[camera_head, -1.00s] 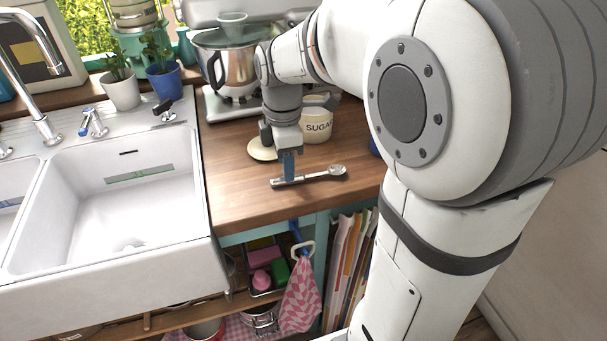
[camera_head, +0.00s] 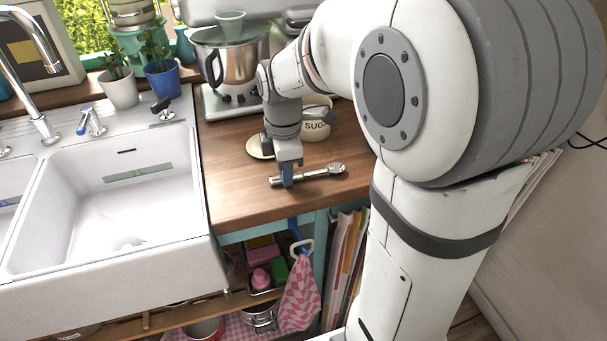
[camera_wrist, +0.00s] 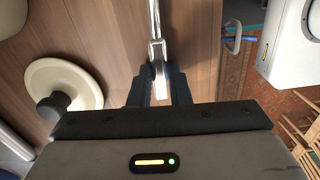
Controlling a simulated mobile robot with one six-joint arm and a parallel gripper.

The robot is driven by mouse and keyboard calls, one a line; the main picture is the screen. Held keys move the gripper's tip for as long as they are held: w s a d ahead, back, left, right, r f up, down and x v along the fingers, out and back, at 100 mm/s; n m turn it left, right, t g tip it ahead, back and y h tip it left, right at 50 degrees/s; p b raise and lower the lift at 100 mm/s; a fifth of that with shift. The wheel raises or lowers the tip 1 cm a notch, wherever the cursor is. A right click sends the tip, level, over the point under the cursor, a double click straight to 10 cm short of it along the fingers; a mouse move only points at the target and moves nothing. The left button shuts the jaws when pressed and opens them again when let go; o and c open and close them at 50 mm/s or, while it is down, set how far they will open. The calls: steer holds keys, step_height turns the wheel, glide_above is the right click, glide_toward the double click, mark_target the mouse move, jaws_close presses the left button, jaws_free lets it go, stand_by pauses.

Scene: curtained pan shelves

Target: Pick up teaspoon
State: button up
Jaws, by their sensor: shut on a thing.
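The teaspoon (camera_head: 325,171) is a silver spoon lying across the wooden counter, its bowl to the right. Its handle also shows in the wrist view (camera_wrist: 154,25), running up from between my fingers. My gripper (camera_head: 288,180) points down at the counter and is shut on the handle near its left end. In the wrist view my gripper (camera_wrist: 158,88) has a dark finger on each side of the handle's broad end. The spoon looks level and very close to the counter; I cannot tell whether it touches it.
A cream sugar jar (camera_head: 317,126) stands behind the spoon, partly hidden by my arm. A cream lid (camera_wrist: 63,84) with a dark knob lies beside my gripper. A stand mixer (camera_head: 229,70) is at the back. The white sink (camera_head: 115,200) is left. Free wood (camera_head: 235,195) lies between.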

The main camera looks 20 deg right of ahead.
steer(key=shift+r, duration=0.1)
jaws_close()
step_height(320, 180, up, 10)
steer(key=shift+p, duration=0.35)
steer(key=shift+o, duration=1.1)
jaws_free()
jaws_close()
